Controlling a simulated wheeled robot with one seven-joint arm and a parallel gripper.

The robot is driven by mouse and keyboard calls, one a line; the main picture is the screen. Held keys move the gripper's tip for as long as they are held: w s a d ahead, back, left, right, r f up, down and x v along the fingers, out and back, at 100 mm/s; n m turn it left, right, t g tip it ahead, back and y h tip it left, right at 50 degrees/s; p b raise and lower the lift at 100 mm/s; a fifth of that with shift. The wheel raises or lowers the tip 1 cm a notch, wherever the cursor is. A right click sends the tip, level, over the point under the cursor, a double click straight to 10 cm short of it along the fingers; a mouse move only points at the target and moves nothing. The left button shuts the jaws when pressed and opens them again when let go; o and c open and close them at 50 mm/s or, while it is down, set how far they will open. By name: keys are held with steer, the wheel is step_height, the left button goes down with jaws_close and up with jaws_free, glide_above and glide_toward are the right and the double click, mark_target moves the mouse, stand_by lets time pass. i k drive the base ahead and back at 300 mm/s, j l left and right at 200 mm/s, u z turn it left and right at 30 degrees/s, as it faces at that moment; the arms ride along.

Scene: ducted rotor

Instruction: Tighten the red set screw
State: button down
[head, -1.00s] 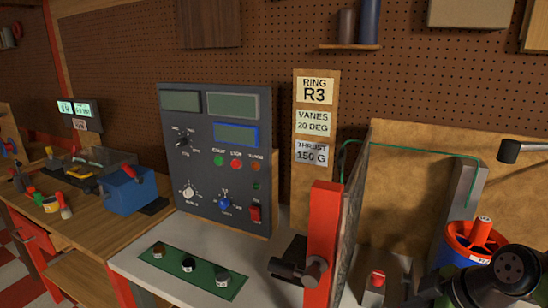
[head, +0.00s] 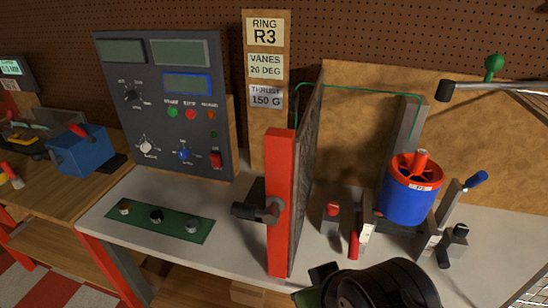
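A ducted rotor with a blue duct (head: 408,205) and a red top stands at the right of the bench. A red upright stub (head: 421,160) rises from its middle, and a small label is on its red rim. I cannot make out which red part is the set screw. A red-topped piece (head: 332,210) sits on a small grey block left of the rotor, and a red-handled piece (head: 354,244) stands near the rotor's base. Dark round parts of my arm show at the bottom edge. My gripper's fingertips are not in view.
A red post (head: 281,200) with a mesh screen and a dark clamp knob stands left of the rotor. A grey control panel (head: 165,105) and a green strip with knobs (head: 160,220) are further left. A grey post (head: 403,130) and a green-ball lever (head: 494,66) stand behind.

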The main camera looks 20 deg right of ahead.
mark_target(333, 208)
steer(key=l+z, duration=0.15)
steer(key=z, duration=0.25)
steer(key=k+l+z, duration=0.1)
steer(key=z, duration=0.25)
steer(key=l+z, duration=0.25)
steer(key=z, duration=0.15)
